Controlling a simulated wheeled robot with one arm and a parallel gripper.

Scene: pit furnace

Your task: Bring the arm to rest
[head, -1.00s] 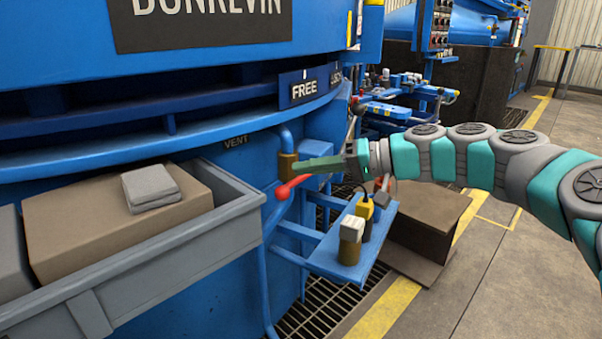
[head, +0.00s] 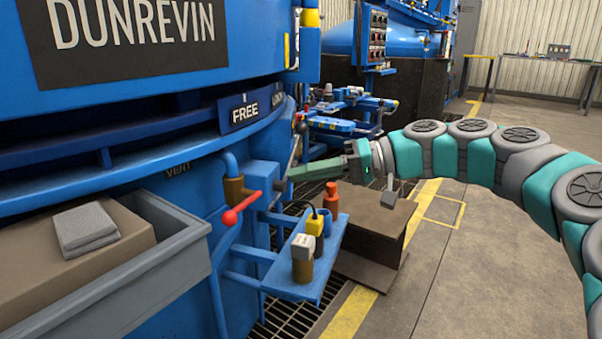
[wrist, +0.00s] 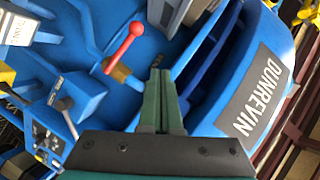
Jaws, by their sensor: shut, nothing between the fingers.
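My teal and grey arm reaches in from the right edge of the head view and curves to the left. My gripper (head: 294,174) has its green fingers together and empty, pointing left toward the blue furnace (head: 190,70). In the picture it lies just right of the vent valve's red-knobbed lever (head: 242,208); I cannot tell how near it is in depth. In the wrist view my gripper (wrist: 161,76) is shut with nothing between its fingers. The red knob (wrist: 136,29) shows there at the upper left of the fingertips, apart from them.
A blue shelf (head: 283,284) below the gripper carries several small items. A grey trough (head: 180,262) with a box and folded cloth stands at the left. A brown stand (head: 380,222) is beyond the shelf. Open floor (head: 470,270) lies to the right.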

